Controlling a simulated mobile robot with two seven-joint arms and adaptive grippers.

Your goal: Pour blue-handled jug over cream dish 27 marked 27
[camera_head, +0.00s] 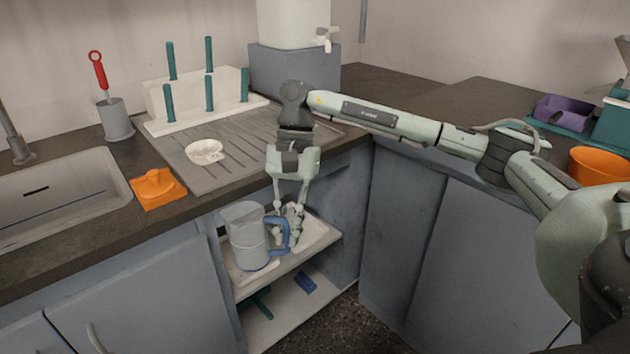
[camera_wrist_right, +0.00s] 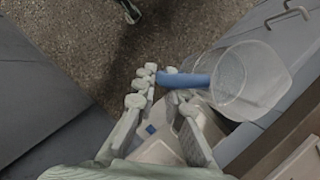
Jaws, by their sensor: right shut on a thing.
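The clear blue-handled jug (camera_head: 247,240) is upright over a pale pull-out shelf below the counter; I cannot tell if its base touches the shelf. My right gripper (camera_head: 288,222) reaches down from above and is shut on the jug's blue handle. In the right wrist view, the jug (camera_wrist_right: 248,82) is right of the fingers (camera_wrist_right: 165,86), with its handle between them. My left gripper is not in view.
The pull-out shelf (camera_head: 318,236) sits under the counter edge, with a lower shelf (camera_head: 285,312) beneath it. An orange block (camera_head: 157,188) lies beside the sink (camera_head: 60,205). A white rack (camera_head: 205,95) with teal pegs and a grey cup (camera_head: 115,120) stand behind the dish.

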